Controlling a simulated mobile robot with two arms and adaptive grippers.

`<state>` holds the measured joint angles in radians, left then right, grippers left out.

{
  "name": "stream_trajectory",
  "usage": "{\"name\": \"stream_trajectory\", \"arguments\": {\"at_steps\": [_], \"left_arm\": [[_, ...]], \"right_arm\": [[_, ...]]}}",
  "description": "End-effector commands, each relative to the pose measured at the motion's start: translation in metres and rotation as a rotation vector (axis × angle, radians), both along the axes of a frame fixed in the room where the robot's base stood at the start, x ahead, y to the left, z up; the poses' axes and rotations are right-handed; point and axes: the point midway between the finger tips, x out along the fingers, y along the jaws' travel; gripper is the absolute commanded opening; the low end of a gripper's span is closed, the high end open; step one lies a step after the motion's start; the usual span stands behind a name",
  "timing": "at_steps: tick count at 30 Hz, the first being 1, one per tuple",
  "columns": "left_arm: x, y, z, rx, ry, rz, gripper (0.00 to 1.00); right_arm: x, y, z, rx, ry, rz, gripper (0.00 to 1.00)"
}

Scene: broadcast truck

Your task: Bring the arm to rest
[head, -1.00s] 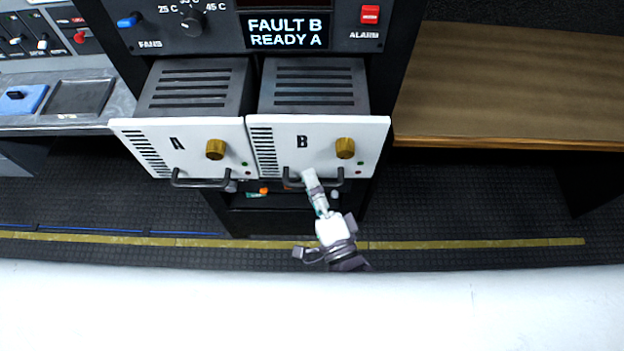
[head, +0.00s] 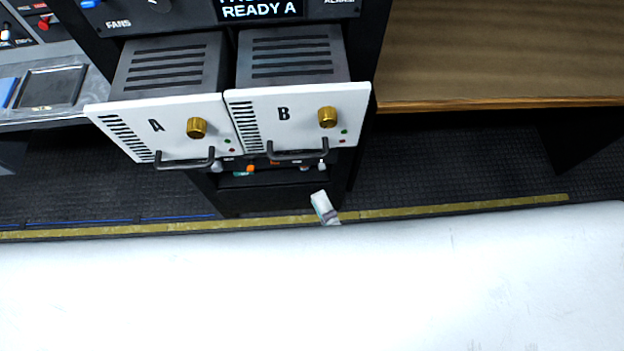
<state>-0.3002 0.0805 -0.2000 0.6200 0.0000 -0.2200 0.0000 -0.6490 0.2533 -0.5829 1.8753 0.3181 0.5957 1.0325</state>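My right gripper (head: 323,208) shows only as a small white and grey tip in the head view, just above the edge of the white surface that fills the bottom. It is below module B (head: 300,115) and apart from its dark handle (head: 298,154). The rest of the gripper and arm is hidden behind the white surface, and I cannot tell whether its fingers are open. Module A (head: 165,125) and module B are both pulled out of the rack, side by side. My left gripper is not in view.
A brown wooden desk (head: 500,50) stands at the right. A grey console (head: 83,110) with a dark tray is at the left. Above the modules is a panel (head: 185,14) with a display reading READY A. Dark floor with a yellow strip (head: 450,209) lies in front.

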Motion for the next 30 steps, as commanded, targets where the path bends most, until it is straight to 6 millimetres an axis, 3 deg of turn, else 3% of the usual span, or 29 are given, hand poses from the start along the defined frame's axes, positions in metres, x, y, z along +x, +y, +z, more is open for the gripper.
{"name": "stream_trajectory", "arguments": {"at_steps": [6, 23, 26, 29, 30], "left_arm": [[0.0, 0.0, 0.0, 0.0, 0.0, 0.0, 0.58], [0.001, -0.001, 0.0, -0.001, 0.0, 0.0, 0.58], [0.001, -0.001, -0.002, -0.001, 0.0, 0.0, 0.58], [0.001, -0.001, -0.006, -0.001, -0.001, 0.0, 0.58], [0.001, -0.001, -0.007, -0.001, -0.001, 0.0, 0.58]], "right_arm": [[-0.01, -0.004, -0.002, 0.001, 0.0, -0.001, 0.38], [-0.009, -0.004, -0.004, -0.008, 0.002, 0.0, 0.38], [-0.007, -0.005, -0.026, -0.077, 0.021, 0.003, 0.38], [-0.004, -0.008, -0.078, -0.24, 0.071, 0.016, 0.38], [-0.002, -0.012, -0.104, -0.329, 0.097, 0.025, 0.38]]}}
